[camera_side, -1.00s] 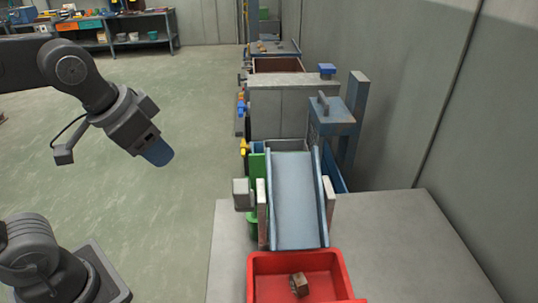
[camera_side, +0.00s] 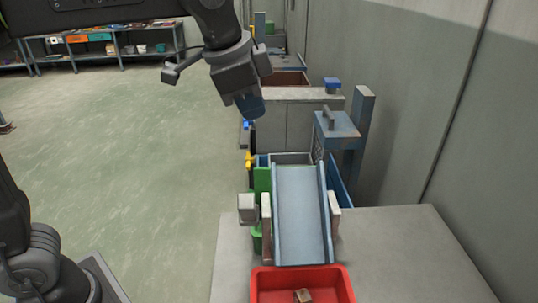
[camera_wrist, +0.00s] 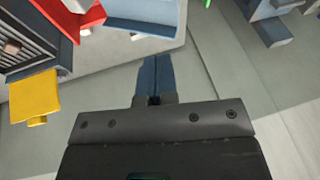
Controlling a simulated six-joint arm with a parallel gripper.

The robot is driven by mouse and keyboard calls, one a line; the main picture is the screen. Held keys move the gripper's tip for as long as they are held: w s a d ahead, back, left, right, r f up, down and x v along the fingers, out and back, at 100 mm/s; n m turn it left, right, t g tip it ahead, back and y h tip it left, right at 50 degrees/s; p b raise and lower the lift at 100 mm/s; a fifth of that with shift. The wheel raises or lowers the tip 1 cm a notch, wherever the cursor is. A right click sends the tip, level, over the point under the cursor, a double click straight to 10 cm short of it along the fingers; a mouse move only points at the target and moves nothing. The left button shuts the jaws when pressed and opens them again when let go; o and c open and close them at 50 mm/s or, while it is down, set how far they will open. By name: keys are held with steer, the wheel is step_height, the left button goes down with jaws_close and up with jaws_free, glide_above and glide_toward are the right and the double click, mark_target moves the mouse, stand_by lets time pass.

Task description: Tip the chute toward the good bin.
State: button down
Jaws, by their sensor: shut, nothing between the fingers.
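The chute (camera_side: 301,215) is a pale blue-grey trough with raised side rails, between two upright posts. It slopes down toward the near side, its low end above the red bin (camera_side: 257,288). A small brown block (camera_side: 303,296) lies in that bin. A green panel (camera_side: 262,181) and part of a green container (camera_side: 257,240) show left of the chute; I cannot tell which bin is the good one. My gripper (camera_side: 251,108) hangs in the air above and behind the chute, touching nothing. In the wrist view its blue fingers (camera_wrist: 156,72) are shut and empty.
A blue post with a grey handle (camera_side: 328,118) stands behind the chute's right side. A grey box-like station (camera_side: 290,125) is farther back. The bench top (camera_side: 410,245) is clear at right. In the wrist view, a yellow block (camera_wrist: 35,97) is at left.

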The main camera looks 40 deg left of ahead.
glide_above(273, 164)
steer(key=s+d, duration=0.2)
steer(key=s, duration=0.1)
step_height(273, 164, down, 9)
steer(key=f, duration=0.1)
steer(key=w+a+f, duration=0.1)
steer(key=f, duration=0.1)
steer(key=shift+w+a, duration=0.25)
steer(key=shift+a, duration=0.1)
steer(key=shift+w+a+f, duration=0.15)
steer(key=shift+f, duration=0.2)
steer(key=shift+w+a, duration=0.1)
